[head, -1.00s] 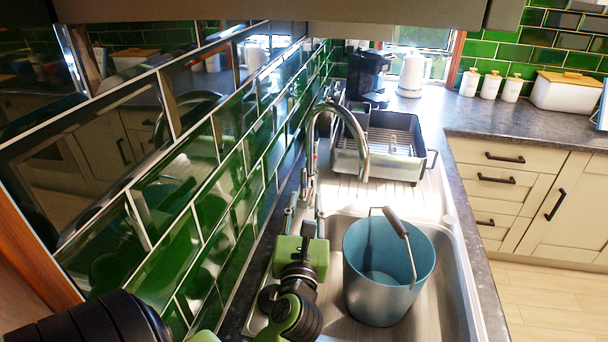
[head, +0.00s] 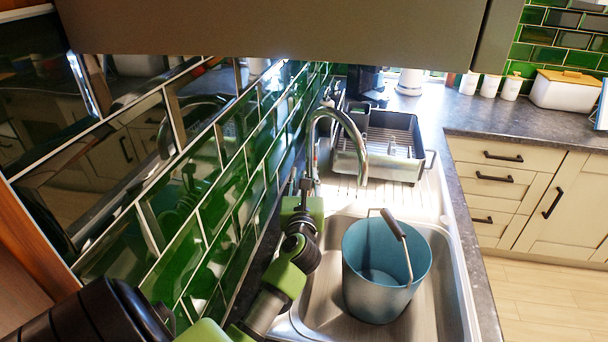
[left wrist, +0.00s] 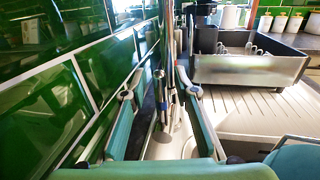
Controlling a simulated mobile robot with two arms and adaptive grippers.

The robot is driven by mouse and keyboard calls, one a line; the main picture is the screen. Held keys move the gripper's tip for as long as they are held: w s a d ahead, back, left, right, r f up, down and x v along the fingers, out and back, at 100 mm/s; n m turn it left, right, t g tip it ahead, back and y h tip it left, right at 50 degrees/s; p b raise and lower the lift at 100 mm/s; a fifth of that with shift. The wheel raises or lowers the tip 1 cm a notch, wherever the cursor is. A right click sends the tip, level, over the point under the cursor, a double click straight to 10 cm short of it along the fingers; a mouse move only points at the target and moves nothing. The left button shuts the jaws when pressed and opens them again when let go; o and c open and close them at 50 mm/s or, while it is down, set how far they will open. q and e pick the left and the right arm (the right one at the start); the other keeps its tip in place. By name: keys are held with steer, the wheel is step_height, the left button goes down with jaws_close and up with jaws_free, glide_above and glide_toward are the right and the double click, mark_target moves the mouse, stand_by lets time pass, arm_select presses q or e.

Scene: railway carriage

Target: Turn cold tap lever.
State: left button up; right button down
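The curved chrome tap (head: 355,130) stands at the back of the sink, against the green tiles. Its upright body also shows in the left wrist view (left wrist: 170,50). A small lever-like metal piece (left wrist: 159,76) sits beside the body, with blue marking just below it; which lever it is cannot be told for sure. My left gripper (head: 304,184) is low at the tap's base. In the left wrist view its two fingers (left wrist: 160,93) are apart, with the tap's lower parts between and beyond them. Contact cannot be told. My right gripper is out of view.
A blue bucket (head: 365,285) with a raised handle stands in the steel sink (head: 435,270), right of my left arm. A dish rack (head: 395,150) stands behind the tap. The tiled wall (head: 225,205) is close on the left. A cabinet (head: 270,30) overhangs above.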

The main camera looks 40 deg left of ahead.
arm_select(q)
steer(key=shift+w+a, duration=0.1)
steer(key=shift+c, duration=0.3)
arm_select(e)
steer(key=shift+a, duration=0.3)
arm_select(q)
jaws_close()
steer(key=w+d+f+m+t+b, duration=0.1)
steer(key=d+m, duration=0.5)
steer(key=m, duration=0.6)
step_height(320, 180, down, 3)
steer(key=w+t, duration=0.1)
steer(key=w, duration=0.1)
steer(key=shift+w+d, duration=0.25)
steer(key=shift+w, duration=0.05)
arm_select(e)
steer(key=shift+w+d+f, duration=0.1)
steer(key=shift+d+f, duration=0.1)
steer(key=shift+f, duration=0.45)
arm_select(q)
steer(key=shift+f+m, duration=0.1)
steer(key=shift+m, duration=0.2)
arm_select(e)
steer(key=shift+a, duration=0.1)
